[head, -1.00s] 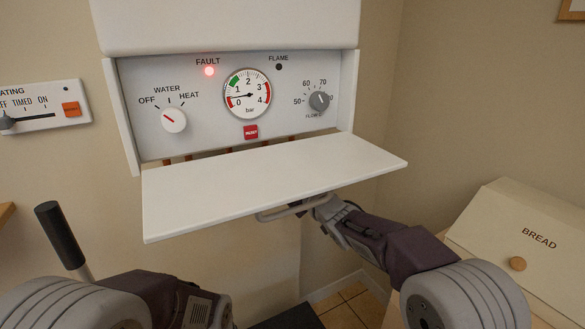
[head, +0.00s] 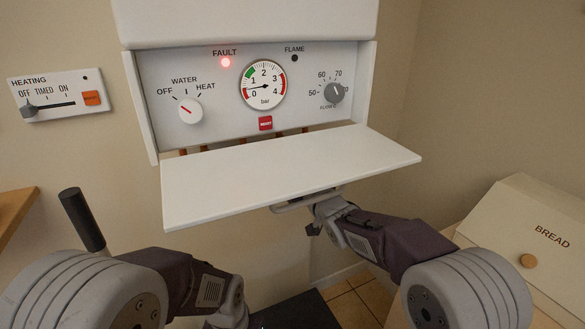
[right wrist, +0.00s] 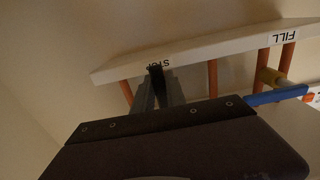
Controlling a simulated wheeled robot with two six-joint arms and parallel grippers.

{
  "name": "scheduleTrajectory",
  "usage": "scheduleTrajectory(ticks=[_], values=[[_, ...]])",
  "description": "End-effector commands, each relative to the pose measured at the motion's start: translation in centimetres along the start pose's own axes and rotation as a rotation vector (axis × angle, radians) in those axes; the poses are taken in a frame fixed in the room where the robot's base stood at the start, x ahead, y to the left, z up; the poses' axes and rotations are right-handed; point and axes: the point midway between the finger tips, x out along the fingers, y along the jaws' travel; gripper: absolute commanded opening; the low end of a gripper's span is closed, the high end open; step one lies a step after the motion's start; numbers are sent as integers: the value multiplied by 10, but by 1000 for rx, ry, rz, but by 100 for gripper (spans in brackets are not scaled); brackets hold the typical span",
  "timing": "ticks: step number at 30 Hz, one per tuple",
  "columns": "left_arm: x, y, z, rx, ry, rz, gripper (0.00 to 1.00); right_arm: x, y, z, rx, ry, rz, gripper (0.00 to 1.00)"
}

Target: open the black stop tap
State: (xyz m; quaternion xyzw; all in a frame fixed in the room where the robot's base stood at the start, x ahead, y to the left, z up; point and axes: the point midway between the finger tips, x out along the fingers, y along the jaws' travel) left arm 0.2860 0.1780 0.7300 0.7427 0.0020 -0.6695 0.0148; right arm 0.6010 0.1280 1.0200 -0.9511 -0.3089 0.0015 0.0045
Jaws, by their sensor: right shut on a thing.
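The black stop tap (right wrist: 157,74) shows in the right wrist view under the label STOP, a short black lever beside copper pipes. My right gripper (right wrist: 160,88) is shut on it, with a grey finger on either side. In the head view my right gripper (head: 318,215) is below the lowered white flap (head: 290,178), and the stop tap is hidden there. My left arm enters at the lower left of the head view, but its gripper is not in view.
A blue lever (right wrist: 276,96) on a yellow fitting (right wrist: 272,76) is at the FILL label. A grey bar handle (head: 300,204) hangs under the flap's front edge. A bread bin (head: 530,235) is at the right. The red FAULT light (head: 225,62) is lit.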

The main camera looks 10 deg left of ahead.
Motion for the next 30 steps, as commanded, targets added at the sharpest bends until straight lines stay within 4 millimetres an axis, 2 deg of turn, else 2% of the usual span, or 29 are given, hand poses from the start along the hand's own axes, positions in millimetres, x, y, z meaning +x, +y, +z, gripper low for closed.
scheduleTrajectory(ticks=[11,12,14,15,25,30], values=[[0,0,0,0,0,0,36,0,-1,1,9,-2,0,0],[0,0,0,0,0,0,36,0,-1,1,9,-2,0,19],[0,0,0,0,0,0,36,0,-1,1,8,-1,0,36],[0,0,0,0,0,0,36,0,-1,1,8,-1,0,38],[0,0,0,0,0,0,36,-3,0,0,6,-1,0,38],[2,0,0,0,0,0,36,-30,0,0,7,0,0,38]])
